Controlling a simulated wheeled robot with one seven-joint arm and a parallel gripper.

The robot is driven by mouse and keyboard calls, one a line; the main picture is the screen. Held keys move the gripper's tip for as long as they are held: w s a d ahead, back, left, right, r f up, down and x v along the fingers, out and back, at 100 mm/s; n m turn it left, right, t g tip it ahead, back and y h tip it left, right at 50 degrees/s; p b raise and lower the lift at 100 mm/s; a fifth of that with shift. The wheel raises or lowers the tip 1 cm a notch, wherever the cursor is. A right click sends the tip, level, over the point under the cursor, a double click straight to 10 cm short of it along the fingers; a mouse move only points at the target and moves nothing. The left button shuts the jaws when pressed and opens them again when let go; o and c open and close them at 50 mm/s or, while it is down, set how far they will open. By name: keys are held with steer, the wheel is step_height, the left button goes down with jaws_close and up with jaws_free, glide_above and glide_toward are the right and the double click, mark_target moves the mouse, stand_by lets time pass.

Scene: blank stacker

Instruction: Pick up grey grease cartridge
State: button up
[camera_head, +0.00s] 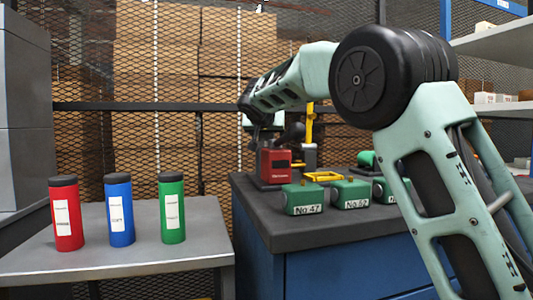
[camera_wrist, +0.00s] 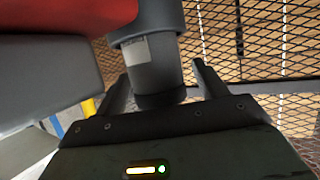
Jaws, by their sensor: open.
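The grey grease cartridge (camera_wrist: 156,70) appears in the wrist view as a grey cylinder with a pale label and a black end. It is between the two fingers of my gripper (camera_wrist: 160,86), with a visible space on the right-hand side. My gripper is open. In the head view my gripper (camera_head: 268,128) is above and close to the red machine on the dark bench, and its fingers are hard to make out. A small grey cylinder (camera_head: 309,157) beside the red machine may be the cartridge.
The red machine (camera_head: 274,165), a yellow post (camera_head: 310,122) and several green blocks, such as No.47 (camera_head: 302,199), crowd the dark bench (camera_head: 350,225). Red (camera_head: 66,215), blue (camera_head: 119,212) and green (camera_head: 171,210) cartridges stand on the left table (camera_head: 120,265). Mesh fencing (camera_head: 180,150) is behind.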

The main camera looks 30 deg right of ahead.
steer(key=shift+w+d+f, duration=0.1)
steer(key=shift+w+d, duration=0.05)
steer(key=shift+w, duration=0.1)
steer(key=c, duration=1.3)
